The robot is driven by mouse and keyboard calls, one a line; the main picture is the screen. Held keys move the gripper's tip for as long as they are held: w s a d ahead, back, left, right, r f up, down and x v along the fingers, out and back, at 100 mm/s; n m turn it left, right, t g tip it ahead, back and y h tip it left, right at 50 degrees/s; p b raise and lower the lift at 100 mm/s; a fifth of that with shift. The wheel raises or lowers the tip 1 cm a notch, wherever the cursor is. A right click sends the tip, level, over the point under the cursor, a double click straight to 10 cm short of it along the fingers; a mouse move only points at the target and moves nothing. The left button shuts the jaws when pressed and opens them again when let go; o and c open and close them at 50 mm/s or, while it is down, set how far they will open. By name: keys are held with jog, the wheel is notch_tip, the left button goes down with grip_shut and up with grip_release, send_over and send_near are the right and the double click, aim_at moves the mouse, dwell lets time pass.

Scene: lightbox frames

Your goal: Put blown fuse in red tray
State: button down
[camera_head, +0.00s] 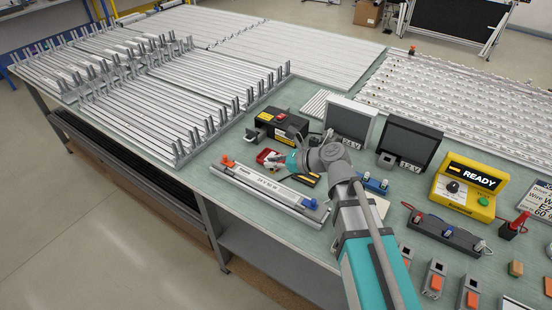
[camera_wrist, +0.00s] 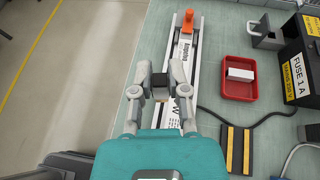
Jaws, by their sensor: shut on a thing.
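The red tray (camera_wrist: 225,91) lies on the bench, right of my gripper in the wrist view. A white block sits inside it. It also shows in the head view (camera_head: 262,158), just left of my gripper (camera_head: 293,163) and partly hidden. I cannot tell for certain that this piece is the blown fuse. The black fuse box (camera_wrist: 293,75), labelled FUSE 1 A, stands right of the tray.
The long fixture (camera_head: 262,190) with orange and blue ends lies along the bench's front edge. A yellow-black block (camera_wrist: 237,150) and a dark cable (camera_wrist: 265,120) lie near the tray.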

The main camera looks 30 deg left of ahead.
jog(key=shift+w+d, duration=0.1)
jog(key=shift+w, duration=0.15)
jog(key=shift+w+a+f+m+t, duration=0.1)
jog(key=shift+w+a+m+t, duration=0.8)
jog(key=shift+w+m+t, duration=0.4)
jog(key=shift+s, duration=0.15)
jog(key=w+a+f+b, duration=0.1)
jog(key=w+f+b, duration=0.1)
jog(key=w, duration=0.1)
jog(key=w+a+f+b, duration=0.2)
jog(key=w+f+b, duration=0.1)
jog(key=w, duration=0.1)
jog(key=w+a+f+b, duration=0.2)
jog(key=w+f+b, duration=0.1)
jog(key=w, duration=0.1)
jog(key=shift+w, duration=0.1)
jog(key=shift+w+a+f+b, duration=0.15)
jog(key=shift+w+f+b, duration=0.3)
jog(key=shift+f+b, duration=0.15)
